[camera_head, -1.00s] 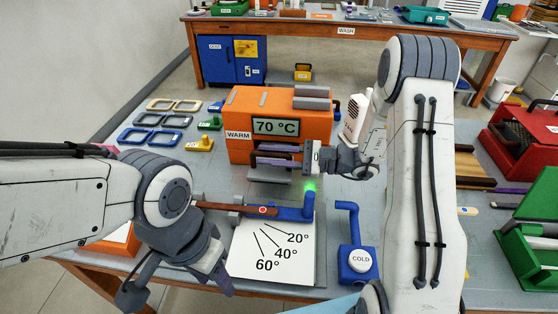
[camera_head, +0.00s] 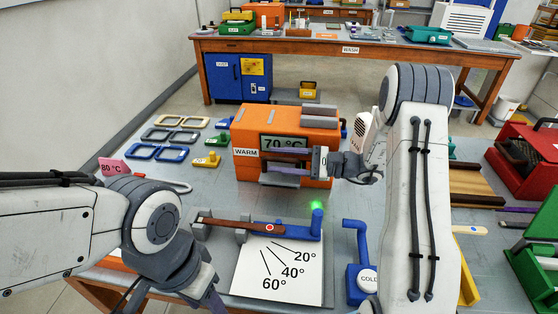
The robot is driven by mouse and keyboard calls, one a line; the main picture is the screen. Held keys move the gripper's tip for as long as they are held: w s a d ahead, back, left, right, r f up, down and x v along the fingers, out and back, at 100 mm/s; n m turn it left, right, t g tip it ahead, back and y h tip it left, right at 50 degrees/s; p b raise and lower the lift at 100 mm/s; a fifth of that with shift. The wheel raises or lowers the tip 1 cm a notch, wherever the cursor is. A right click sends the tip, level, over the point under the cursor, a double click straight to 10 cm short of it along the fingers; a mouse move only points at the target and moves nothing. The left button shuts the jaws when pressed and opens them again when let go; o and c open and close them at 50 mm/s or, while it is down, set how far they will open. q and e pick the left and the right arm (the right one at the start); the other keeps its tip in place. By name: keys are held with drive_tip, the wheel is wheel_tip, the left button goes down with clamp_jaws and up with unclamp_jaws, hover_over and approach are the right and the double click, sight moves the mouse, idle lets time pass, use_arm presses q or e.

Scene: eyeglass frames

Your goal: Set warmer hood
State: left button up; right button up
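The orange warmer (camera_head: 250,123) stands at mid-table with a WARM label and a 70 °C display (camera_head: 284,143). Its orange hood top (camera_head: 270,112) shows a seam to the lower body at the left front. My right gripper (camera_head: 277,167) is in front of the warmer, reaching in from the right. Its two fingers look apart, one above the other, across the front face. The upper finger overlaps the display's lower edge; whether they touch the warmer cannot be told. My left gripper (camera_head: 205,297) is low at the left front, its fingertips partly cut off by the picture edge.
A pad (camera_head: 260,272) marked 20°, 40°, 60° lies in front, with a brown temple piece (camera_head: 235,224) and a blue fixture (camera_head: 310,230) above it. A blue COLD device (camera_head: 360,275) stands right of it. Frames (camera_head: 158,152) lie left. A pink 80 °C card (camera_head: 112,167) stands left.

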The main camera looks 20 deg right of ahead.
drive_tip(key=v, duration=1)
drive_tip(key=shift+d+b, duration=0.2)
drive_tip(key=shift+b, duration=0.15)
drive_tip(key=shift+s, duration=0.1)
